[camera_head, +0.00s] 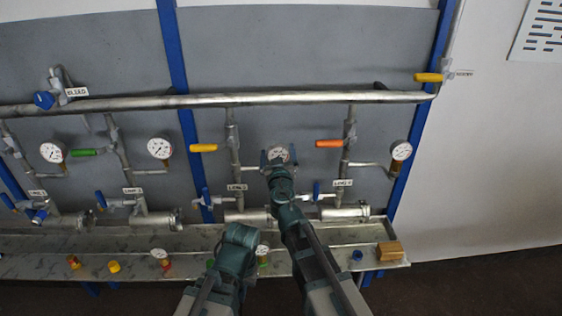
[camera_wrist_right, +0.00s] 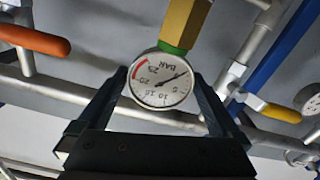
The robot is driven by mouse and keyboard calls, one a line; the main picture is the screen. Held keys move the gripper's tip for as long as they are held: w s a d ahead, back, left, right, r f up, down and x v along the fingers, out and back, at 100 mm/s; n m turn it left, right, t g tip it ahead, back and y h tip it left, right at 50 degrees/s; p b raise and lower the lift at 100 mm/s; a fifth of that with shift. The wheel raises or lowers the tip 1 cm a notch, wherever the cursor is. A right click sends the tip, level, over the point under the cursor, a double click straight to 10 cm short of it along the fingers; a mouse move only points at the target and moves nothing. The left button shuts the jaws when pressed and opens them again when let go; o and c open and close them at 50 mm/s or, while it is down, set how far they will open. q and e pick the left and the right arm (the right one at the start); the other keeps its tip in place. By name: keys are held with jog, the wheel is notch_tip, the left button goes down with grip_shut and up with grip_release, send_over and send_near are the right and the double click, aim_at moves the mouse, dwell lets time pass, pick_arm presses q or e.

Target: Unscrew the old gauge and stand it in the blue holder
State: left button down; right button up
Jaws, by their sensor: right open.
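A round white-faced gauge (camera_wrist_right: 160,82) sits on a brass fitting (camera_wrist_right: 186,24) with a green ring between them; in the head view the gauge (camera_head: 278,152) shows on the rig beyond my right arm. My right gripper (camera_head: 277,160) is open; in the right wrist view its fingers (camera_wrist_right: 166,95) stand on either side of the gauge, and I cannot tell whether they touch it. The blue holder (camera_head: 357,256) is on the bench ledge at the right and looks empty. My left gripper (camera_head: 238,258) is low over the ledge, its fingers mostly hidden by its own arm.
Other gauges (camera_head: 160,148) hang on the rig. The ledge (camera_head: 320,262) carries yellow holders (camera_head: 114,267), a gauge in a red holder (camera_head: 160,255), another gauge (camera_head: 262,250) beside my left arm and a wooden block (camera_head: 389,251). An orange-handled valve (camera_wrist_right: 40,40) is close to my right gripper.

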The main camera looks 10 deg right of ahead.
jog(key=shift+w, duration=1.4)
jog(key=shift+c, duration=0.2)
